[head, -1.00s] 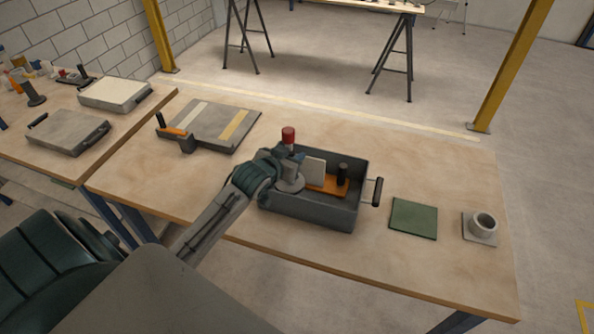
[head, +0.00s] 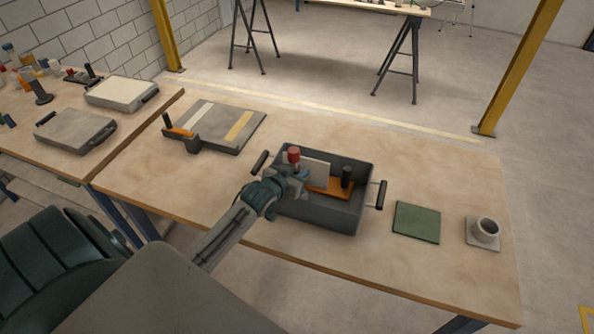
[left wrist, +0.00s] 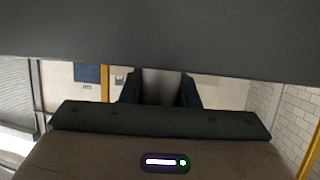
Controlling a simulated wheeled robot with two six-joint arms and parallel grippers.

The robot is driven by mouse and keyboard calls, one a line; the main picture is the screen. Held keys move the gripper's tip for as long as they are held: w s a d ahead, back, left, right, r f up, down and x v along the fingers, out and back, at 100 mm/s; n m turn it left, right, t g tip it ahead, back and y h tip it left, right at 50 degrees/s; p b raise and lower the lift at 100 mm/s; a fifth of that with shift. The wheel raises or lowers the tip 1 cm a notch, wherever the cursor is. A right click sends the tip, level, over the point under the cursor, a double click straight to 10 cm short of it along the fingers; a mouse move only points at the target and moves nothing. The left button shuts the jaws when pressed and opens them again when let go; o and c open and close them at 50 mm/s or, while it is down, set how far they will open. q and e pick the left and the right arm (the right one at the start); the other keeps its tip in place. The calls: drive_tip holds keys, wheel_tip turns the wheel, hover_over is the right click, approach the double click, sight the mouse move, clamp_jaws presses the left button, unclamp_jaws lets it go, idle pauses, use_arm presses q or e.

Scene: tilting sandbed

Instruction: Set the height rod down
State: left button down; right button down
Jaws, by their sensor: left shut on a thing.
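A rod with a red top (head: 293,154) stands roughly upright in my left gripper (head: 296,175), which is shut on it. I take it for the height rod. The gripper is over the left part of a dark grey open bin (head: 318,214). The rod's lower end is hidden, so I cannot tell if it touches anything. In the left wrist view a dark grey band (left wrist: 160,35) fills the top, and the rod cannot be made out. My right gripper is not in view.
The bin holds a pale plate (head: 316,173) and an orange block with a black knob (head: 346,176). To its right lie a green mat (head: 416,222) and a grey base with a round cup (head: 486,231). A sandbed board (head: 220,128) sits at back left. The table front is clear.

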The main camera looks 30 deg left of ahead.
use_arm(q)
drive_tip(key=shift+f, duration=0.15)
drive_tip(key=c, duration=1.3)
unclamp_jaws()
drive_tip(key=shift+o, duration=1)
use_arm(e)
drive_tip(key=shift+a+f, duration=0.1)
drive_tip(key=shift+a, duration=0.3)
use_arm(q)
drive_tip(key=shift+r, duration=0.8)
drive_tip(key=b+v, duration=0.2)
drive_tip(key=v, duration=1)
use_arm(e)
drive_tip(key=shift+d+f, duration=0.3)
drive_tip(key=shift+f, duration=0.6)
